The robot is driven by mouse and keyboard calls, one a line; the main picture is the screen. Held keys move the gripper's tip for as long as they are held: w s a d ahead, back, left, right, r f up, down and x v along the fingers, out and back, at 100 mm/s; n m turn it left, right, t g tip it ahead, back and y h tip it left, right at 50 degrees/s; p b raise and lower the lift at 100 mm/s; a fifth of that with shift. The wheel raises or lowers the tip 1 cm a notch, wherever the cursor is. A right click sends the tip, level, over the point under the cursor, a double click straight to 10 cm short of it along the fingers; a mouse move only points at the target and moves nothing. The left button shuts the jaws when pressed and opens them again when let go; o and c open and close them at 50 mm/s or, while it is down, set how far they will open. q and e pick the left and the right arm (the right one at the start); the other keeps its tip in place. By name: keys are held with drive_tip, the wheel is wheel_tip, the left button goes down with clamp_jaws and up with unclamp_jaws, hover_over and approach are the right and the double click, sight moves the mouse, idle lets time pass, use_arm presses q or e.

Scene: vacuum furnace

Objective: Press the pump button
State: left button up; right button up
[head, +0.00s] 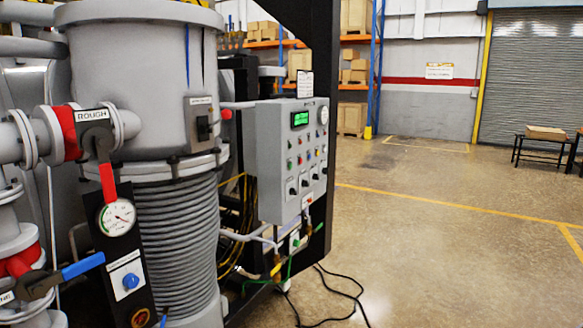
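A blue round button (131,281) sits on a white plate on a black panel (117,210) at the lower left. The small print above it is unreadable. A pressure gauge (117,217) is above it on the same panel. A grey control box (272,160) right of centre carries a lit green display (300,118), several small coloured buttons and black knobs. Their labels are too small to read, so I cannot tell which button is the pump button. Neither of my grippers is in view.
A valve with a red handle (107,182) is marked ROUGH, and a blue valve handle (83,265) juts out near the blue button. Black cables (345,296) lie on the floor below the control box. The floor (450,255) to the right is open.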

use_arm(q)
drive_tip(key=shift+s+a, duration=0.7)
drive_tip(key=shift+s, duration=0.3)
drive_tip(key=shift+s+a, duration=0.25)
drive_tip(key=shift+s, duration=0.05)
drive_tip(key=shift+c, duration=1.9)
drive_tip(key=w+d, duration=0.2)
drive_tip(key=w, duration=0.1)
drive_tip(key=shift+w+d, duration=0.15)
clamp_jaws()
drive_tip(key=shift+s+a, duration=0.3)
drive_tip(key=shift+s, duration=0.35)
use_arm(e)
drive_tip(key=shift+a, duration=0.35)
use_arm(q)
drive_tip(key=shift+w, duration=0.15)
